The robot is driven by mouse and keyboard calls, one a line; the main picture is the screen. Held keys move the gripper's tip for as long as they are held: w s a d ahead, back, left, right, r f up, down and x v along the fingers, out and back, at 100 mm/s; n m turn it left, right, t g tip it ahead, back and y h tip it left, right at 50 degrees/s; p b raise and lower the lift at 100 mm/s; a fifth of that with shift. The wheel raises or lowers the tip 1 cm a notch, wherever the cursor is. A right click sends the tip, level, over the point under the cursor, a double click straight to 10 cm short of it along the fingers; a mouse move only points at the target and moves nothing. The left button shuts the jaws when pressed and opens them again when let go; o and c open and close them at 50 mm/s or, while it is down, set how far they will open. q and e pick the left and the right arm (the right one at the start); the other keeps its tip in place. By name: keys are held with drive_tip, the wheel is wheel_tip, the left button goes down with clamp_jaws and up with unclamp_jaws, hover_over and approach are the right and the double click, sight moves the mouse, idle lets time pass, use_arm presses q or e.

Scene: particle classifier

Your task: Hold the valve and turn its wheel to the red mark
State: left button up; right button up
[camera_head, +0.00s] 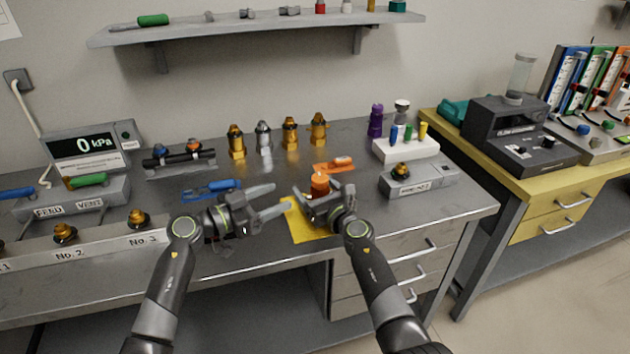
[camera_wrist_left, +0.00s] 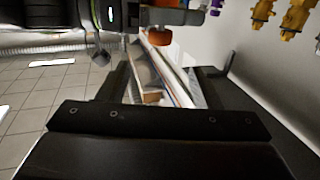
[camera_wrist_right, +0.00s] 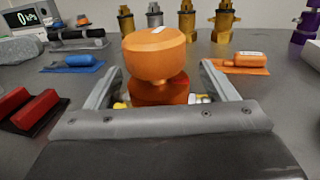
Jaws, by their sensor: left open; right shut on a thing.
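The valve has an orange wheel (camera_wrist_right: 153,52) on top and stands upright between the fingers of my right gripper (camera_wrist_right: 165,95), which is shut on its body below the wheel. In the head view the orange wheel (camera_head: 320,182) is above the yellow mat (camera_head: 312,222), beside my right gripper (camera_head: 318,200). My left gripper (camera_head: 272,198) is open and empty, just left of the valve, with its fingers pointing right. The left wrist view also shows the orange wheel (camera_wrist_left: 160,37) beyond the open left fingers (camera_wrist_left: 165,80).
A blue tool (camera_head: 212,188) and an orange tool (camera_head: 335,165) lie nearby on the bench. Several brass and steel fittings (camera_head: 290,135) stand behind. A grey fixture block (camera_head: 425,180) is at the right, and a numbered valve rail (camera_head: 85,245) is at the left.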

sight(314, 178)
use_arm(q)
drive_tip(key=x, duration=1.2)
drive_tip(key=shift+f, duration=0.1)
drive_tip(key=shift+c, duration=0.3)
drive_tip(key=shift+a, duration=0.1)
drive_tip(key=c, duration=0.9)
drive_tip(key=shift+w+f+m+g+h, duration=0.1)
drive_tip(key=shift+m+g+h, duration=0.5)
drive_tip(key=shift+g, duration=0.5)
drive_tip(key=shift+w+f+m+g+h, duration=0.1)
drive_tip(key=shift+m+g+h, duration=0.3)
drive_tip(key=shift+m+g, duration=0.55)
drive_tip(key=shift+w+a+m+g, duration=0.15)
drive_tip(key=shift+m+g, duration=0.2)
drive_tip(key=shift+g, duration=0.5)
drive_tip(key=shift+f, duration=0.25)
drive_tip(key=o, duration=1)
drive_tip(key=shift+c, duration=0.2)
drive_tip(key=shift+r, duration=0.15)
drive_tip(key=shift+r, duration=0.1)
